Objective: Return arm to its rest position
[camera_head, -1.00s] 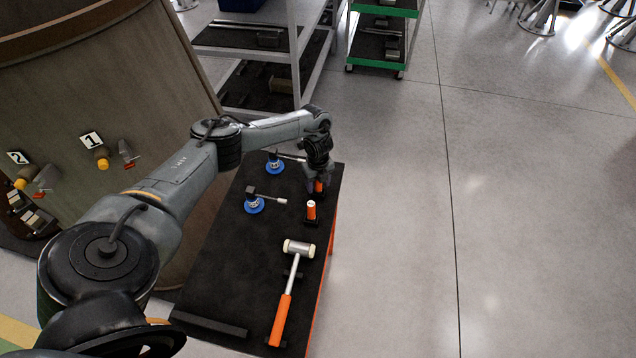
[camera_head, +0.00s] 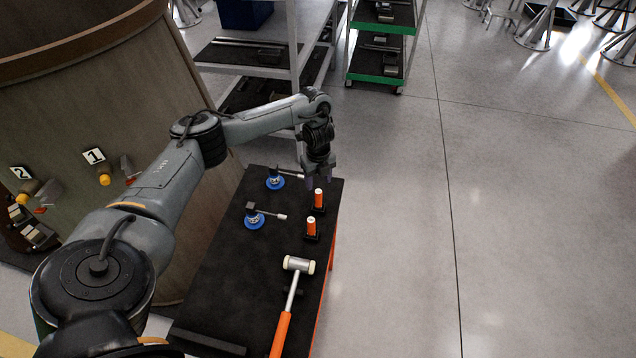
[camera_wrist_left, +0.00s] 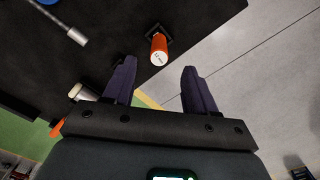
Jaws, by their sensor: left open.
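My left gripper (camera_head: 320,180) hangs above the far right part of the black-topped table (camera_head: 215,280), pointing down. It is open, and nothing shows between its fingers in the left wrist view (camera_wrist_left: 158,82). Just below it in the head view stands an orange cylinder with a white top (camera_head: 319,198) in a small black holder. A second, similar orange cylinder (camera_head: 311,226) stands nearer. One orange cylinder shows beyond the fingertips in the left wrist view (camera_wrist_left: 159,48), apart from them; I cannot tell which. My right gripper is not in view.
A mallet with an orange handle (camera_head: 281,334) lies at the table's near right. A large brown curved casing (camera_head: 90,110) is at left, shelving (camera_head: 295,50) behind.

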